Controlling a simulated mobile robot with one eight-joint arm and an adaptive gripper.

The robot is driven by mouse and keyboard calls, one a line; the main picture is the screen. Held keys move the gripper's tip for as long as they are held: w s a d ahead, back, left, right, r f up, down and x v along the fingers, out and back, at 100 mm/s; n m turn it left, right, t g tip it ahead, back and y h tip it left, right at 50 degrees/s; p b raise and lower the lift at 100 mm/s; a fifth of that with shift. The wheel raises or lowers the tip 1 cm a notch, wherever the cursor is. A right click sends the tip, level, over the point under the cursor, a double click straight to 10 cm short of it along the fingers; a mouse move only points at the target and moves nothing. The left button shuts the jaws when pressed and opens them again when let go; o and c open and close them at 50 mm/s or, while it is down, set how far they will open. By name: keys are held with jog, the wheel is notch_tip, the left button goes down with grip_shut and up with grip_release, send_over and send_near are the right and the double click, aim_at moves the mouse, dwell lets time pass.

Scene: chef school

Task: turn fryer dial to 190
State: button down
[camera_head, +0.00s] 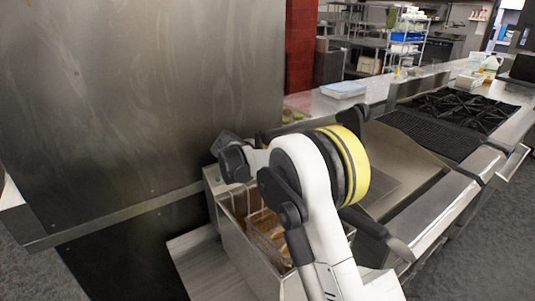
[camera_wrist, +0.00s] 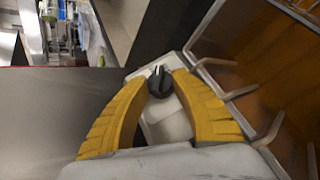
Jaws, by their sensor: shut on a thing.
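The fryer dial (camera_wrist: 159,88) is a small black knob with a raised pointer ridge, on a pale panel (camera_wrist: 166,125) at the fryer's corner. My gripper (camera_wrist: 162,80) has its two yellow fingers on either side of the knob, shut on it. The pointer ridge points roughly up in the wrist view; no scale numbers are readable. The fryer (camera_head: 237,250) is a steel tank with brown oil (camera_wrist: 265,45) and wire basket parts, below my arm in the head view. The dial is hidden behind my arm there.
A tall steel panel (camera_head: 140,90) stands close on the left. To the right are a flat griddle (camera_head: 400,150) and a black burner range (camera_head: 455,115). A counter with a pale blue-topped tray (camera_head: 343,90) lies behind. Wire basket rods (camera_wrist: 240,92) run close beside the right finger.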

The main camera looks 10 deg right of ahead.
jog(key=m+g+y+p, duration=0.1)
jog(key=m+p, duration=0.1)
jog(key=m+g+p, duration=0.1)
jog(key=g+p, duration=0.1)
jog(key=m+g+y+p, duration=0.1)
jog(key=m+g+p, duration=0.1)
jog(key=p, duration=0.1)
jog(key=shift+w+d+r+m+y, duration=0.15)
jog(key=shift+w+r+m+y, duration=0.05)
jog(key=shift+r+m+y, duration=0.1)
jog(key=m+g+y+p, duration=0.2)
jog(key=p, duration=0.2)
jog(key=shift+d, duration=0.1)
jog(key=shift+f+m+g+y+p, duration=0.1)
jog(key=shift+m+g+y+p, duration=0.4)
jog(key=shift+p, duration=0.65)
jog(key=c, duration=2.2)
grip_release()
jog(key=shift+f+p, duration=0.1)
jog(key=shift+p, duration=0.2)
jog(key=o, duration=1.2)
jog(key=shift+w, duration=0.1)
jog(key=shift+b, duration=0.35)
